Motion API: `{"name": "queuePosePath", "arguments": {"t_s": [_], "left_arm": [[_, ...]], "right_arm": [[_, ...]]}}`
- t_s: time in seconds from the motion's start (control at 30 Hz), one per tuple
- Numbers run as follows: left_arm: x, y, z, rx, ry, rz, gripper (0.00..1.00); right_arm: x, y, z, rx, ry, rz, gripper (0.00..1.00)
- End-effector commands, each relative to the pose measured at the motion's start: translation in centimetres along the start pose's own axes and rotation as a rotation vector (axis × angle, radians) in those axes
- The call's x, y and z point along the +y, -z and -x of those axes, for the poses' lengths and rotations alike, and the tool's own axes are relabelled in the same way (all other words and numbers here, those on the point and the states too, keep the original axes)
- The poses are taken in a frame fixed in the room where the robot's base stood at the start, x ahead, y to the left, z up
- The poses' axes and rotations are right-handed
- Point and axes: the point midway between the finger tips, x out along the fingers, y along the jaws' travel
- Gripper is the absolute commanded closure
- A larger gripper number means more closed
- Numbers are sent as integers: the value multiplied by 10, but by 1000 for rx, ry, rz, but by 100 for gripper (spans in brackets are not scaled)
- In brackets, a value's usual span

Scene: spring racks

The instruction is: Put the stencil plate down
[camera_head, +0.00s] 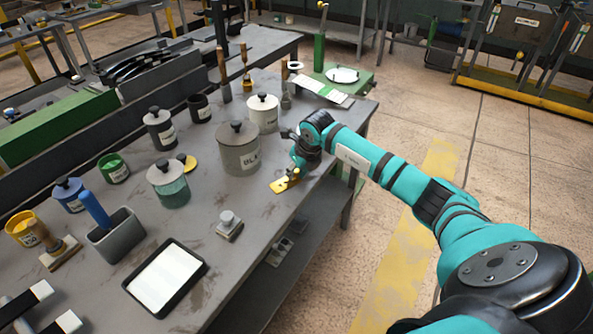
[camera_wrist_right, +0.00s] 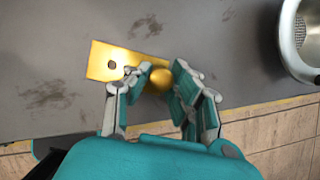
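The stencil plate is a small yellow plate (camera_head: 285,184) near the right edge of the grey workbench, beside the large grey canister. In the right wrist view the yellow plate (camera_wrist_right: 112,63) has a dark hole at one end and a rounded knob at the other. My right gripper (camera_wrist_right: 161,74) has its fingers on both sides of the knob and looks closed on it. In the head view the right gripper (camera_head: 295,172) is low over the bench and partly hides the plate. Whether the plate touches the bench is hard to tell. My left gripper is not in view.
On the workbench (camera_head: 222,262), a grey canister (camera_head: 240,158) and a white canister (camera_head: 262,117) stand close to my right gripper. A small block with a knob (camera_head: 229,228) and a white-screened tablet (camera_head: 166,278) lie nearer. Bare bench top lies between the plate and block.

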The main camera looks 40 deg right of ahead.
Motion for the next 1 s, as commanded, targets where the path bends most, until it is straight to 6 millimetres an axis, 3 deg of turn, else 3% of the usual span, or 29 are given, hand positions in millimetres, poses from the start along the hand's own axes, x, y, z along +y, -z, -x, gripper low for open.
{"name": "queuePosePath", "arguments": {"t_s": [0.03,0.17,0.57,1.0], "left_arm": [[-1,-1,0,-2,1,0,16],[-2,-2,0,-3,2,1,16],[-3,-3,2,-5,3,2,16],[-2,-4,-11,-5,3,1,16]], "right_arm": [[0,0,0,1,0,0,73],[0,0,0,1,0,-1,57],[-1,-1,9,0,2,0,57],[-1,-1,97,-2,3,1,57]]}}
